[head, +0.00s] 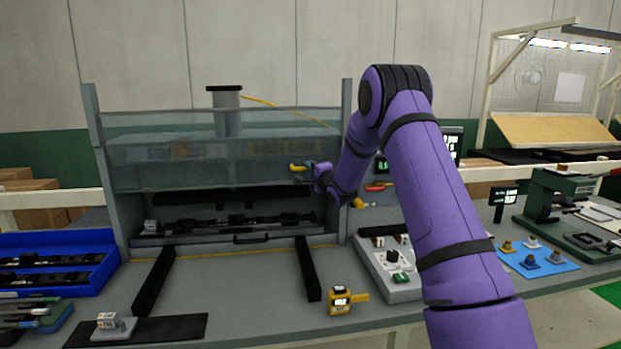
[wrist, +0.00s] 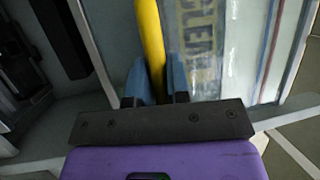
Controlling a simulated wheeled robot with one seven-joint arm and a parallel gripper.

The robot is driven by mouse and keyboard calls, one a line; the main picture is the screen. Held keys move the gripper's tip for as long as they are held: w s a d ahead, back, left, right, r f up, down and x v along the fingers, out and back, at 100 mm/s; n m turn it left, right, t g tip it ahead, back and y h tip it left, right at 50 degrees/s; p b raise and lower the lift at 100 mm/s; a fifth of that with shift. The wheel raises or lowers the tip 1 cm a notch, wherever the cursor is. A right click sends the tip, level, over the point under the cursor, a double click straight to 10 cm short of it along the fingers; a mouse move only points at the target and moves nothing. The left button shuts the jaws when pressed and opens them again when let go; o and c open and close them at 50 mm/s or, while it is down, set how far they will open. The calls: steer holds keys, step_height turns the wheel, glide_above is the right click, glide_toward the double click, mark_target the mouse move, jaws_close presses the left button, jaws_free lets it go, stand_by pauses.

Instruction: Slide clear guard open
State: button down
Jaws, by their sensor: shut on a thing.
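The clear guard (head: 205,172) is a see-through panel between the two grey side posts of the station. Its lower edge is above the dark fixture (head: 235,221), leaving an open gap in front of it. The guard, with faint lettering, also shows in the wrist view (wrist: 203,45). My gripper (head: 308,168) is at the guard's lower right, near the right post. Its blue fingers (wrist: 155,88) are shut on a yellow bar handle (wrist: 150,35), one finger on each side. Most of the handle is hidden in the head view.
A blue bin (head: 55,237) with dark parts stands at left. A small yellow device (head: 342,301) sits on the bench front. A grey control box (head: 398,280) stands right of the station, below my arm. Two black rails (head: 154,282) run forward from the station.

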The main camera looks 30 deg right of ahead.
steer(key=c, duration=1.1)
jaws_free()
steer(key=shift+s, duration=0.1)
steer(key=s+f, duration=0.2)
steer(key=s, duration=0.8)
steer(key=shift+s+d, duration=0.25)
steer(key=shift+d, duration=0.1)
steer(key=shift+r, duration=0.1)
steer(key=s+a+r+n+g+h, duration=0.3)
steer(key=s+a+r+n+g, duration=0.4)
steer(key=s+a+r, duration=0.5)
steer(key=s+a+n+g, duration=0.2)
steer(key=s+n, duration=0.1)
steer(key=s, duration=0.8)
steer(key=s+a+n+g+y, duration=0.1)
steer(key=s+a+n+g, duration=0.2)
steer(key=s, duration=0.9)
steer(key=s+a+n+g, duration=0.2)
steer(key=s+a+n, duration=0.1)
steer(key=s, duration=0.9)
steer(key=shift+a+f+g+y, duration=0.15)
steer(key=shift+f+g+y, duration=0.15)
steer(key=shift+g, duration=0.1)
